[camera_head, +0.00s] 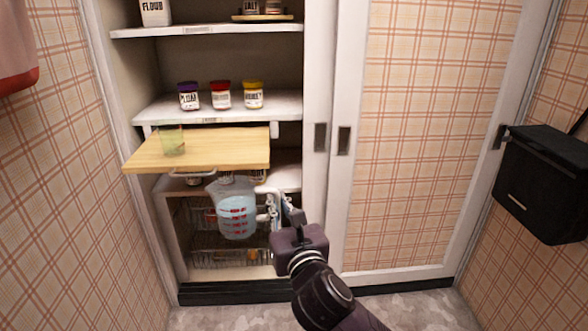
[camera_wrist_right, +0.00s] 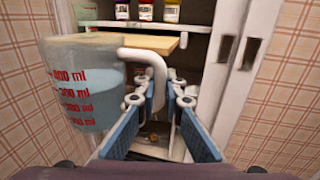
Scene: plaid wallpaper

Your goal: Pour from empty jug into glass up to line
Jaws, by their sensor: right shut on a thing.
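A clear measuring jug (camera_head: 238,212) with red markings hangs in front of the open cupboard, below the pull-out board. My right gripper (camera_head: 272,207) is shut on its white handle at the jug's right side. In the right wrist view the jug (camera_wrist_right: 88,88) is close and roughly upright, with bluish liquid inside up to about the upper marks. My right gripper also shows there (camera_wrist_right: 160,105), its blue fingers around the handle. A small greenish glass (camera_head: 172,141) stands on the left part of the wooden board (camera_head: 225,148). My left gripper is not in view.
Several jars (camera_head: 220,95) stand on the shelf above the board. Wire baskets (camera_head: 225,258) fill the lower cupboard. A white sliding door (camera_head: 345,140) is right of the opening. A black box (camera_head: 545,180) hangs on the right wall.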

